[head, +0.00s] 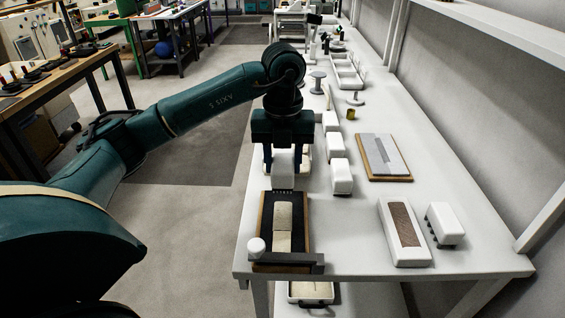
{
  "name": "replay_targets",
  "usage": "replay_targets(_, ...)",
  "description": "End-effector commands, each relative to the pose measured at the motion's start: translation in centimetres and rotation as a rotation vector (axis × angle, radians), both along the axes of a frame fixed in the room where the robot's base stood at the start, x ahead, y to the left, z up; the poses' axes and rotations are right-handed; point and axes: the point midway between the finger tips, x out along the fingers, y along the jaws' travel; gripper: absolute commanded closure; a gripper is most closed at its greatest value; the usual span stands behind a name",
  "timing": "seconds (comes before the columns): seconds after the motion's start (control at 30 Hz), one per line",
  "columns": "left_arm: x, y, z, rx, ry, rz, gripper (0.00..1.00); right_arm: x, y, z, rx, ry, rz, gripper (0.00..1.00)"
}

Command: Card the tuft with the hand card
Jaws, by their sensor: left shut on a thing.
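My left gripper (283,160) is shut on a white block with a row of small dark teeth under it, which looks like the hand card (283,178). It holds the card at the far end of a dark bed with wooden edges (299,228). A cream tuft (284,215) lies along the middle of the bed, just nearer than the card. A paler cream patch (283,243) lies at its near end. Whether the teeth touch the bed or the tuft I cannot tell. My right gripper is out of view.
A grey bar (290,257) and a white knob (256,246) sit at the bed's near end. Several white blocks (341,178) stand right of my gripper. A grey plate on a wooden board (404,178), a white brown-topped block (391,241) and another toothed block (444,223) lie farther right.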

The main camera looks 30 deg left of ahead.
Motion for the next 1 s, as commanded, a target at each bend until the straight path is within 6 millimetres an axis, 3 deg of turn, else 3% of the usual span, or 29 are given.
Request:
replay_targets(0.37,0.0,0.0,-0.6,0.0,0.0,0.0,0.85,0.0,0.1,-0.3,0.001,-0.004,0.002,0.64)
replay_targets(0.77,0.0,0.0,-6.3,0.0,0.0,0.001,0.85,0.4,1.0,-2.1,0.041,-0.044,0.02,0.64)
replay_targets(0.8,-0.7,-0.4,-5.4,0.0,-0.002,-0.003,0.85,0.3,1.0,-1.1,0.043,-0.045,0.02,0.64)
replay_targets(1.0,-3.4,-2.0,-5.3,0.001,-0.001,-0.003,0.85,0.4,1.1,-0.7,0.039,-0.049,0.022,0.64)
